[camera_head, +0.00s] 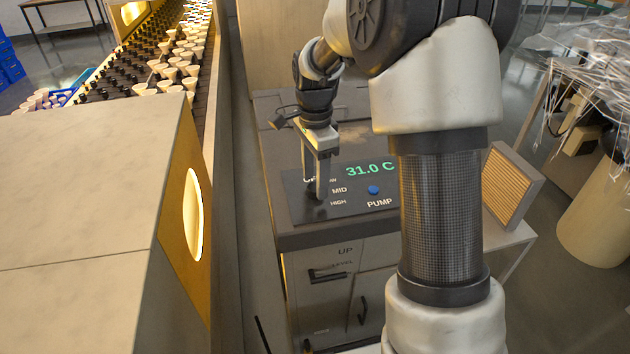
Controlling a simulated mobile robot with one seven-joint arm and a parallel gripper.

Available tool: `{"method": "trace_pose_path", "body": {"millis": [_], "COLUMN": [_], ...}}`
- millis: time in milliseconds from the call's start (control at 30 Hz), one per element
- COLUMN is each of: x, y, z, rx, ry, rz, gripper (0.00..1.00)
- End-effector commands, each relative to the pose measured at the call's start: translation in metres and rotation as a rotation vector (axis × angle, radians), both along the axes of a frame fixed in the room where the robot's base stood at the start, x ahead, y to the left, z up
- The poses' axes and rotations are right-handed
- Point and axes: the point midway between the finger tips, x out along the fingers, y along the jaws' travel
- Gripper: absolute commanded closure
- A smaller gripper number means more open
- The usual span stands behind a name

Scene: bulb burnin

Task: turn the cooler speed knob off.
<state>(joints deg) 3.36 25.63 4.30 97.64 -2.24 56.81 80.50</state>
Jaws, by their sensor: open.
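The cooler (335,237) is a grey cabinet with a dark control panel on top. The panel shows a green "31.0 C" readout (370,169) and speed labels that include "MID" (340,190) and "HIGH" (338,203). My gripper (315,190) points down over the left part of the panel, just left of these labels. Its jaws are open, with the fingertips low at the panel surface. The speed knob is mostly hidden by the fingers, so I cannot tell its setting or whether the fingers touch it. A label behind the fingers is partly covered.
A blue button (374,190) above "PUMP" is right of my gripper. A conveyor of bulbs (172,70) and a beige housing (75,200) stand left. A slatted filter (513,186) rests on a side table at right.

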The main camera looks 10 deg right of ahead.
Motion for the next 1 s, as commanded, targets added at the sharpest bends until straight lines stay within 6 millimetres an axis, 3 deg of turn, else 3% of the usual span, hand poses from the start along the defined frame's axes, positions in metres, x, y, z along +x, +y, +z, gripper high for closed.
{"method": "trace_pose_path", "body": {"millis": [133, 433, 467, 700, 1000], "x": [-0.0005, -0.0004, -0.0004, -0.0002, -0.0002], "y": [0.0001, 0.0002, 0.0002, 0.0002, 0.0002], "z": [-0.0117, -0.0144, -0.0143, -0.0140, -0.0138], "rx": [0.001, 0.000, 0.000, 0.000, 0.000], "ry": [0.001, 0.000, 0.000, 0.000, 0.000], "rz": [0.000, 0.000, 0.000, 0.000, 0.035], "gripper": [0.49, 0.49, 0.51, 0.90, 0.90]}}
